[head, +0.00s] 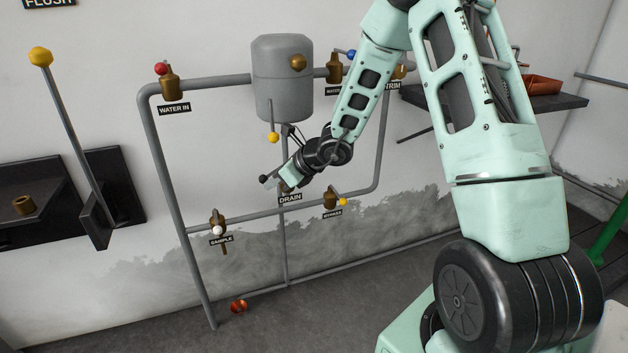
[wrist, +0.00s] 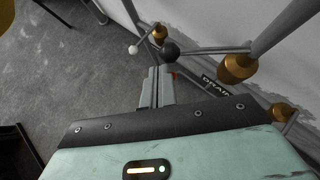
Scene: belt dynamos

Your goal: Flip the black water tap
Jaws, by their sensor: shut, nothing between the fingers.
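The black water tap is the DRAIN valve, with a brass body and a lever ending in a black ball (head: 263,179). In the head view, my gripper (head: 271,182) hides much of its body and lever. In the wrist view, the black ball (wrist: 170,50) is just beyond the fingertips, slightly to their right. Its lever runs right to the brass body (wrist: 237,68) on the pipe. My gripper (wrist: 160,70) is shut and empty, its fingers together. I cannot tell whether the fingertips touch the ball.
The SAMPLE tap with a white ball (head: 217,230) is lower left. The BYPASS tap with a yellow ball (head: 343,202) is to the right. A grey tank (head: 282,80) hangs above, with a yellow-ended lever (head: 273,137) below it. Grey pipes (head: 165,160) frame the area. A red handwheel (head: 239,306) is near the floor.

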